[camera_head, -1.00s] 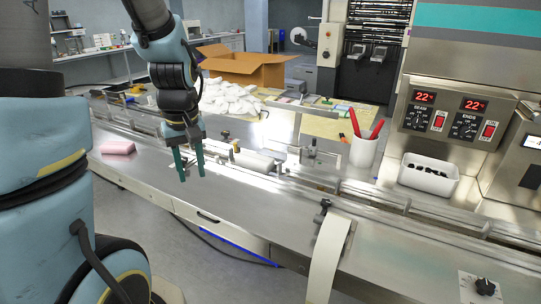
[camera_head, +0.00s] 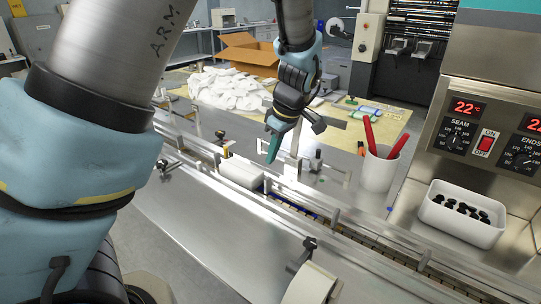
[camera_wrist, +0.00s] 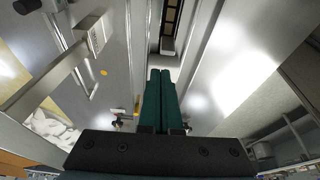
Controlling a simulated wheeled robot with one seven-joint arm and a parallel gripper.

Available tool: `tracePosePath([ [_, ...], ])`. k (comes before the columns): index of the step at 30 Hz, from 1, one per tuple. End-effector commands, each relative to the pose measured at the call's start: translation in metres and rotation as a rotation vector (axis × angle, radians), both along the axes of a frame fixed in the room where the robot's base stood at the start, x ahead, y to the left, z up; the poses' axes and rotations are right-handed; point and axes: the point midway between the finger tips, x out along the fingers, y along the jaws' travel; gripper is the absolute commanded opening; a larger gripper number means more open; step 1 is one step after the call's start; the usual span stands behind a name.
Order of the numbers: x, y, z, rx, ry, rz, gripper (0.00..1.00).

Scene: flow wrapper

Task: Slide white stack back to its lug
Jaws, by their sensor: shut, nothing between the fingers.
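The white stack (camera_head: 240,172) lies in the infeed channel of the wrapper, left of the middle in the head view. My gripper (camera_head: 272,150) points down with its green fingers together and empty. Its tips are near the right-hand end of the white stack in the head view; I cannot tell whether they touch it. The wrist view shows the two fingers (camera_wrist: 160,95) side by side over the channel, with a pale surface just beyond their tips.
Metal guide rails (camera_head: 345,235) run along the channel. A bracket with posts (camera_head: 315,165) stands behind it, close to my gripper. A white cup with red-handled tools (camera_head: 377,168) and a white bin of black parts (camera_head: 462,214) are to the right.

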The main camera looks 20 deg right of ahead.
Motion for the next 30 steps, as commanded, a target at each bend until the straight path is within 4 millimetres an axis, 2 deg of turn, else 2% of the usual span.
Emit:
tracePosePath([
  [6, 0.010, 0.008, -0.037, 0.005, 0.003, 0.002, 0.00],
  [13, 0.017, 0.011, -0.067, 0.003, 0.003, -0.001, 0.00],
  [18, 0.019, 0.012, -0.075, 0.001, 0.002, -0.002, 0.00],
  [27, 0.020, 0.012, -0.076, 0.000, 0.001, -0.002, 0.00],
  [30, 0.028, 0.017, -0.077, -0.001, 0.000, 0.003, 0.00],
])
